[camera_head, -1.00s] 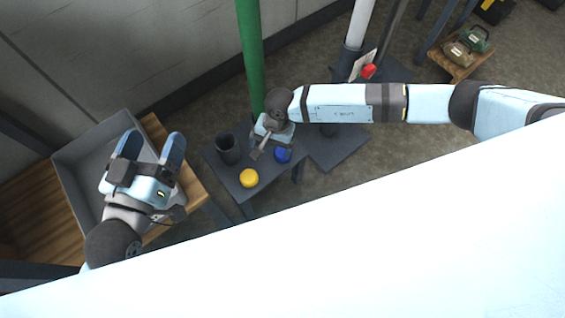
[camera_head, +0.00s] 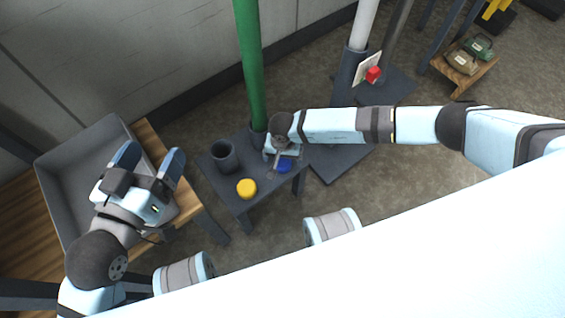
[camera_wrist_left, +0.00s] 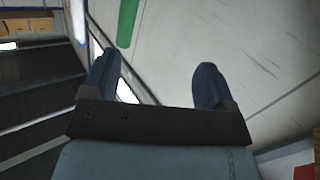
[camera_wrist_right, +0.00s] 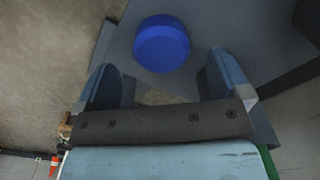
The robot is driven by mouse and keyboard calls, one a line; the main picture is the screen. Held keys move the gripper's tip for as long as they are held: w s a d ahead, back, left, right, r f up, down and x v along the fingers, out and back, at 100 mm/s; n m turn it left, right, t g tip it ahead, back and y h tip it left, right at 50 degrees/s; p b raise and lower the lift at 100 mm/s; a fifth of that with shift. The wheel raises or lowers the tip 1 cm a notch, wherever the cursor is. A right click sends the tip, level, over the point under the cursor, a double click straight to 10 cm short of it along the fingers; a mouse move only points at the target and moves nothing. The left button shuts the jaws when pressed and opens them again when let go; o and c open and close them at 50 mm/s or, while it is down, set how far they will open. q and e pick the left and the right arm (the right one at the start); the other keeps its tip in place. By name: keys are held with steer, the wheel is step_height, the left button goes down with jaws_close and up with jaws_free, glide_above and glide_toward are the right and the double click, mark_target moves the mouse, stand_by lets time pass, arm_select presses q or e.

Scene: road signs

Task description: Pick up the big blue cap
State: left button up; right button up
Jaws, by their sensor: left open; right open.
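The big blue cap (camera_head: 285,166) lies on the small dark table (camera_head: 226,184), partly hidden by my right gripper in the head view.
A yellow cap (camera_head: 246,189) and a dark cup (camera_head: 225,156) share the table with the cap. A green post (camera_head: 249,65) stands behind it. The grey bin (camera_head: 58,181) is at the left. A white post (camera_head: 362,25) and a red block (camera_head: 374,75) are at the back right.

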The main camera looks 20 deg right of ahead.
mark_target(282, 161)
step_height(282, 161, down, 3)
steer(key=shift+a+f+b, duration=0.1)
steer(key=shift+f+b, duration=0.1)
steer(key=shift+b, duration=0.45)
steer(key=shift+f, duration=0.25)
arm_select(q)
steer(key=shift+w+a+r+m+t, duration=0.2)
steer(key=shift+w+a+m+t, duration=0.15)
steer(key=shift+w+m, duration=0.3)
arm_select(e)
steer(key=shift+r, duration=0.1)
arm_select(q)
steer(key=shift+s+f, duration=0.1)
arm_select(e)
steer(key=c, duration=1)
steer(key=shift+r, duration=0.1)
